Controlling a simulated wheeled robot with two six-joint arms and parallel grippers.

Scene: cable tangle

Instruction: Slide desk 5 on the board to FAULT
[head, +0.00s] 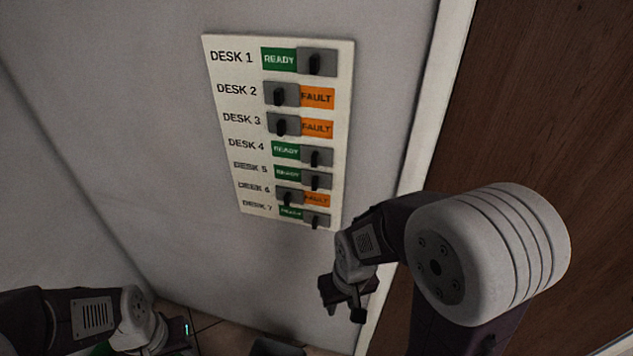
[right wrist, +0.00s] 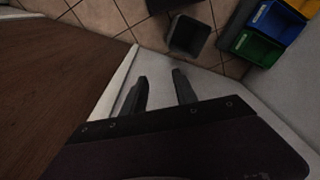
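The white board (head: 228,150) hangs on the grey wall with rows for several desks. In the desk 5 row the slider (head: 316,180) sits at the right and the green READY label (head: 287,173) shows to its left; its FAULT side is covered. My right gripper (head: 343,300) is below and to the right of the board, apart from it. In the right wrist view its two fingers (right wrist: 162,92) are spread with nothing between them. My left gripper (head: 178,338) is low at the left, away from the board; its fingers are not clear.
A white door frame (head: 420,130) and brown door (head: 540,100) stand right of the board. On the tiled floor are a dark bin (right wrist: 188,36), a green bin (right wrist: 256,46) and a blue bin (right wrist: 279,21). The space in front of the board is clear.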

